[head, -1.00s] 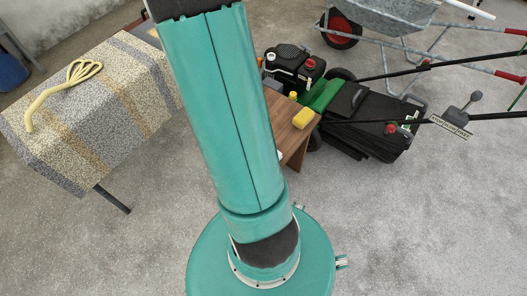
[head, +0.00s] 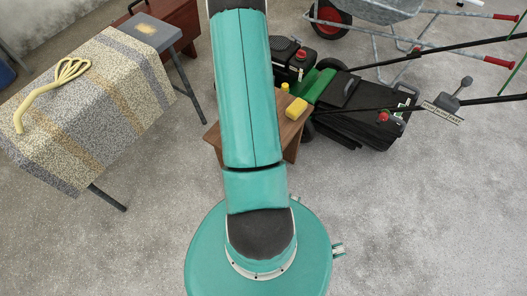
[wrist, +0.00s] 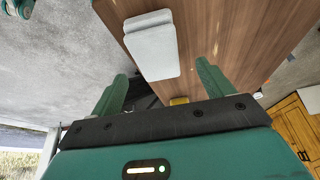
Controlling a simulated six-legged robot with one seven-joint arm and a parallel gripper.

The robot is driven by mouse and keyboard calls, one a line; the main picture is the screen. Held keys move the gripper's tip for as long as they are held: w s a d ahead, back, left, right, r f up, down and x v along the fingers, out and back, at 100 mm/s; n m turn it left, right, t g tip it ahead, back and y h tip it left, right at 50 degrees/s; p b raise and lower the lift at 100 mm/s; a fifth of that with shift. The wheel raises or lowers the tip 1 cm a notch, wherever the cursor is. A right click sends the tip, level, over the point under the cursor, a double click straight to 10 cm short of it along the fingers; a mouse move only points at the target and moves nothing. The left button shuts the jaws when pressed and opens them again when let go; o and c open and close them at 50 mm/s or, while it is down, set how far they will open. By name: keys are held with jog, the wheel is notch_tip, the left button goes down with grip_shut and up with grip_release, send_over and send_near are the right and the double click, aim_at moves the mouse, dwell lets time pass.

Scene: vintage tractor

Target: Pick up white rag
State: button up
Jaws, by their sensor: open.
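The white rag (wrist: 150,45) is a flat, folded, pale grey-white rectangle on a brown wooden surface in the wrist view. It lies ahead of my gripper (wrist: 160,69), whose two green fingers are apart with nothing between them that they touch. The rag's near end shows between the lines of the fingers, nearer the left one. In the head view my arm covers the middle of the small wooden table (head: 291,138), and neither the rag nor my gripper can be seen there.
A yellow sponge (head: 297,108) and a yellow bottle (head: 285,88) are at the table's right side. A lawnmower (head: 365,105) and wheelbarrow (head: 375,12) stand behind right. A cloth-covered table (head: 90,95) with a yellow coiled thing (head: 55,85) is left. The front floor is clear.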

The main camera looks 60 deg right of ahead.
jog(key=shift+a+x, duration=0.2)
jog(key=shift+x, duration=2.5)
jog(key=shift+s+f, duration=0.1)
jog(key=shift+f, duration=0.15)
jog(key=shift+c, duration=0.4)
jog(key=c, duration=1)
